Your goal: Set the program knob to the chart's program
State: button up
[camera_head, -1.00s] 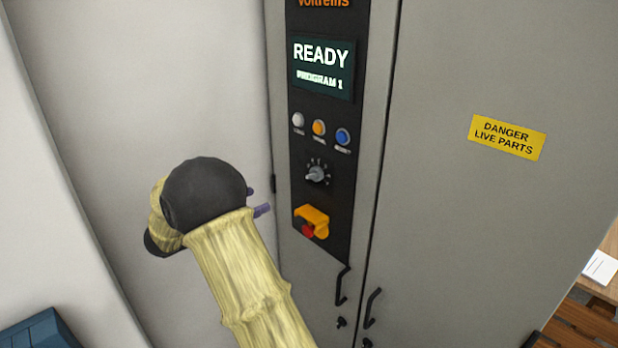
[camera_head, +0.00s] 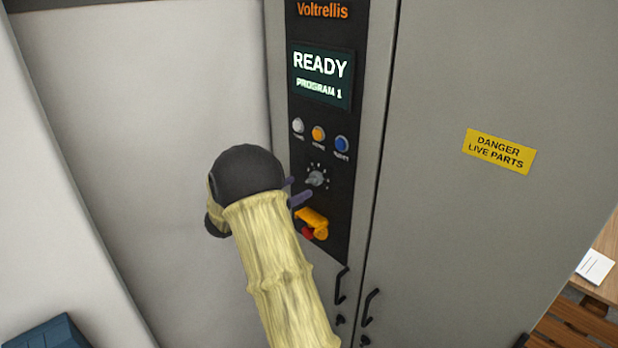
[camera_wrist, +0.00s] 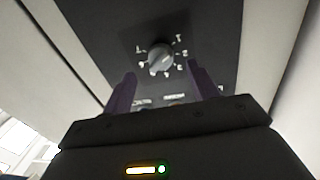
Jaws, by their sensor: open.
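The grey program knob (camera_head: 316,178) sits on the black control panel, ringed by white marks. In the wrist view the knob (camera_wrist: 160,58) shows with numbers around it, beyond the fingertips. My gripper (camera_head: 296,190) is open, with its purple fingers pointing at the panel just left of and below the knob. In the wrist view my gripper's two fingers (camera_wrist: 162,80) are spread apart with nothing between them. The display (camera_head: 321,76) reads READY and PROGRAM 1. No chart with a program is seen clearly; a white sheet (camera_head: 595,266) lies at the far right, too small to read.
White, orange and blue buttons (camera_head: 318,133) are above the knob. A yellow guard with a red button (camera_head: 312,223) is just below it, close to my fingers. Black door handles (camera_head: 341,285) stick out lower down. A yellow danger label (camera_head: 499,151) is on the right door.

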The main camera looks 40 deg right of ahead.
aim_at(309, 182)
jog(key=d+p, duration=0.1)
jog(key=d, duration=0.4)
jog(key=shift+d, duration=0.2)
jog(key=shift+w, duration=0.1)
jog(key=c, duration=1)
